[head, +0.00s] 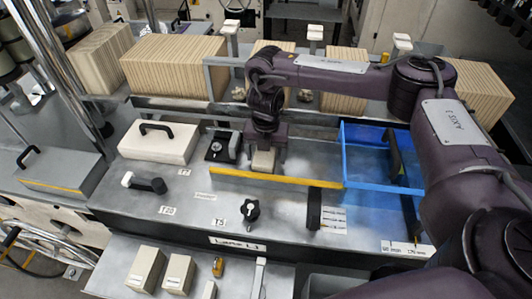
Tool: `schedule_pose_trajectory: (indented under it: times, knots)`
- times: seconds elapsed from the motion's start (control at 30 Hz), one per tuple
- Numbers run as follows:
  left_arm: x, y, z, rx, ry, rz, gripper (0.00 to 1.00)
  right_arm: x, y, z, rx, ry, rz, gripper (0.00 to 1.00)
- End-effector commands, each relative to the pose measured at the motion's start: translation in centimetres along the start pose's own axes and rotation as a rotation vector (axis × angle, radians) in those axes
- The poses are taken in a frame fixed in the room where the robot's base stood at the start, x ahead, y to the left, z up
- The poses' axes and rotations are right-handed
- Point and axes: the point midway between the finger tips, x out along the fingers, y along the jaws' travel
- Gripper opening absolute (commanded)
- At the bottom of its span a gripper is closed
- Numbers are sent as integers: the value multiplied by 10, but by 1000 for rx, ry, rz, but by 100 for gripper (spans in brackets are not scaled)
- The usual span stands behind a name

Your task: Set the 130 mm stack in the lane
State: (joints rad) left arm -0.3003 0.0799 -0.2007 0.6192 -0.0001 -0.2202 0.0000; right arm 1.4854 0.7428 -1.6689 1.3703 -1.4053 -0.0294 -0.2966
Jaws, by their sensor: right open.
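My right gripper (265,148) points down over the bench from the purple arm. It is open, right at a small beige block (262,163); I cannot tell whether its fingers straddle the block. The block stands just behind a yellow strip (275,178). Two more beige blocks with labels, a left one (145,268) and a right one (179,273), stand on the lower front shelf. A lane label (237,244) is on the bench's front edge. No readable mark shows which piece is the 130 mm stack. My left gripper is not in view.
A blue tray (365,176) lies right of the gripper. A white box with a black handle (158,144), a black clamp-like fixture (222,147), a black knob (250,209) and a dark bar (314,208) are on the bench. Several striped blocks (174,66) line the back.

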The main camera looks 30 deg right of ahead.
Motion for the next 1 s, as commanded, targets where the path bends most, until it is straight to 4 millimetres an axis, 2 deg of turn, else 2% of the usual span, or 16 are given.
schedule_pose_trajectory:
  times: [0.13,0.23,0.4,0.53,0.7,1.0]
  knots:
    - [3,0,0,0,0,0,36,-9,1,1,0,-2,2,76]
    - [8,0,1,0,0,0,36,-25,1,1,1,-5,4,76]
    - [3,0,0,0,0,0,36,-54,1,1,-1,-5,2,76]
    - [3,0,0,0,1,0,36,-68,1,1,-1,-4,2,76]
    - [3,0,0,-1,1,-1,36,-77,0,0,0,-1,0,76]
    - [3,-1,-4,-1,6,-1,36,-78,0,0,0,0,0,76]
